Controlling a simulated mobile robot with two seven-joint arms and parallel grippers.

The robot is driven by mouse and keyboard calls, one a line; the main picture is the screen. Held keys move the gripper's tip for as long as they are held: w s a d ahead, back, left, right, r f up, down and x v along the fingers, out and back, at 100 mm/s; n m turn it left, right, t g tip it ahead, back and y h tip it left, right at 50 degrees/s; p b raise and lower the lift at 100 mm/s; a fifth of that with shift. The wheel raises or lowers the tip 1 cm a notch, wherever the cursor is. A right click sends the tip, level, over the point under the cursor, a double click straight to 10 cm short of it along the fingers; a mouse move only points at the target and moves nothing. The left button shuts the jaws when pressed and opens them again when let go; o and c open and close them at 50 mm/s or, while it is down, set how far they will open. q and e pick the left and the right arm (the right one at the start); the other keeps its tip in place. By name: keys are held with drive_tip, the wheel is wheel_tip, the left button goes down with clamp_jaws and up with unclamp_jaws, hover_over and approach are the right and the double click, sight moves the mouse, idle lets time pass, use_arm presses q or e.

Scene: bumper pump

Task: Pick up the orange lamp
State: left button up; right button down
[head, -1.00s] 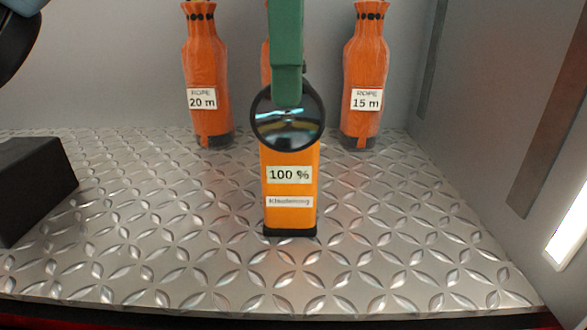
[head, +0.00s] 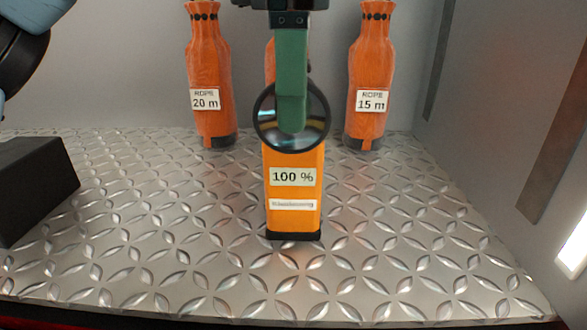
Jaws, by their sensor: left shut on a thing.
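The orange lamp (head: 294,193) stands upright on the metal floor in the middle of the head view. Its black base is at the bottom, its front bears a "100 %" label, and its round black-rimmed lens is at the top. My left gripper (head: 291,125) comes down from above, with one green finger in front of the lens. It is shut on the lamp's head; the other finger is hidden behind. I cannot see a gap under the lamp. My right gripper is not in view.
Orange rope bottles labelled "20 m" (head: 209,75) and "15 m" (head: 370,70) stand behind, left and right; another orange one (head: 269,62) is mostly hidden behind my finger. A black block (head: 35,185) is at the left. The diamond-plate floor (head: 420,250) around the lamp is clear.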

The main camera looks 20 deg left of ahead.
use_arm(q)
clamp_jaws()
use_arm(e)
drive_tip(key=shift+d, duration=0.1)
use_arm(q)
drive_tip(key=shift+r, duration=0.1)
